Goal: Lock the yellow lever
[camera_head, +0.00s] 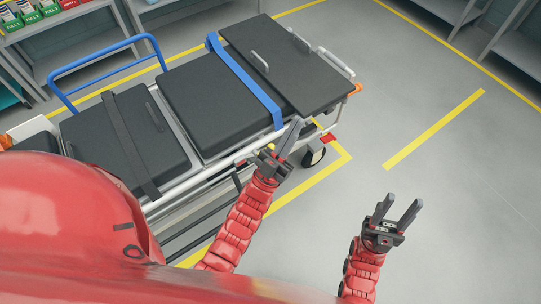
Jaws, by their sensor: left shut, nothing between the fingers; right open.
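A stretcher (215,110) with black pads and a silver frame lies across the upper left and middle. A small yellow part (271,147) shows right beside my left gripper at the stretcher's near side rail; it may be the yellow lever, but most of it is hidden. My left gripper (297,123) is shut and empty, its fingertips at the near rail close to the stretcher's right end. I cannot tell whether it touches the rail or lever. My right gripper (404,201) is open and empty above the floor, to the right of the stretcher.
A wheel (314,158) stands under the near right corner. Shelves line the back. Grey floor with yellow lines (435,130) is clear at right.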

